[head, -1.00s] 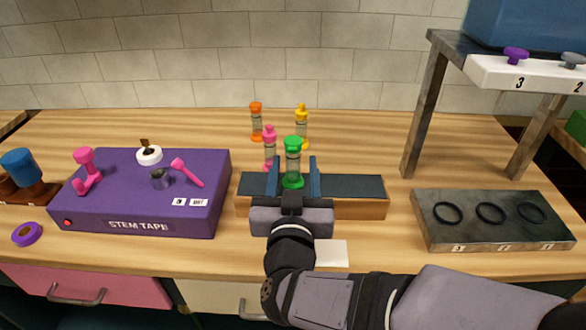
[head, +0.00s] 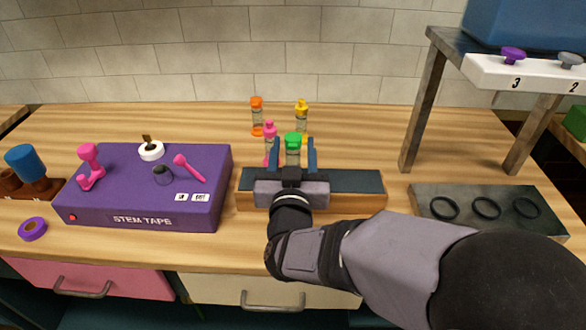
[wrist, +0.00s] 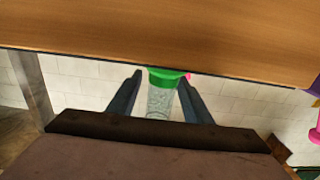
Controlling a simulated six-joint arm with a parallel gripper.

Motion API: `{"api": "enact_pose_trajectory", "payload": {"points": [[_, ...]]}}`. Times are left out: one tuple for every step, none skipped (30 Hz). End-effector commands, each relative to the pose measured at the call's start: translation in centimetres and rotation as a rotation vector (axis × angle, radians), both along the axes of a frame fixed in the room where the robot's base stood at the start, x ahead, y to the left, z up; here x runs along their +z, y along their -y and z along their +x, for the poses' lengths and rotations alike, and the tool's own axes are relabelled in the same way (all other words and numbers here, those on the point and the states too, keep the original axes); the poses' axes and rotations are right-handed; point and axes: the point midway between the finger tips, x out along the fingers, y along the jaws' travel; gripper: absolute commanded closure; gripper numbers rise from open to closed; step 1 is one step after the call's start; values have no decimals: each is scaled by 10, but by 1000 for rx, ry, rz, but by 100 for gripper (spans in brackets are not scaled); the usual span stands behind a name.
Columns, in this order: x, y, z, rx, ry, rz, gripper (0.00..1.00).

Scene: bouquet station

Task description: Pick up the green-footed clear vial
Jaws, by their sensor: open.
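The green-footed clear vial (head: 293,155) stands upright behind the dark-topped wooden block, with its green cap showing; its lower part is hidden by my gripper. My gripper (head: 293,148) is open, with one blue finger on each side of the vial.
A pink-capped vial (head: 269,133) stands close behind on the left. Orange-capped (head: 257,117) and yellow-capped (head: 302,115) vials stand farther back. The wooden block (head: 350,187) lies under my gripper. A purple stem tape box (head: 140,205) is at left, a ring tray (head: 455,194) at right.

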Motion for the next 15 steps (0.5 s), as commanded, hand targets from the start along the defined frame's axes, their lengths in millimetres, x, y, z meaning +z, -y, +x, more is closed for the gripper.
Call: {"api": "enact_pose_trajectory", "payload": {"points": [[0,0,0,0,0,0,59],[0,0,0,0,0,0,67],[0,0,0,0,0,0,76],[0,0,0,0,0,0,83],[0,0,0,0,0,0,91],[0,0,0,0,0,0,100],[0,0,0,0,0,0,100],[0,0,0,0,0,0,100],[0,0,0,0,0,0,100],[0,0,0,0,0,0,100],[0,0,0,0,0,0,100],[0,0,0,0,0,0,100],[0,0,0,0,0,0,100],[0,0,0,0,0,0,100],[0,0,0,0,0,0,100]]}}
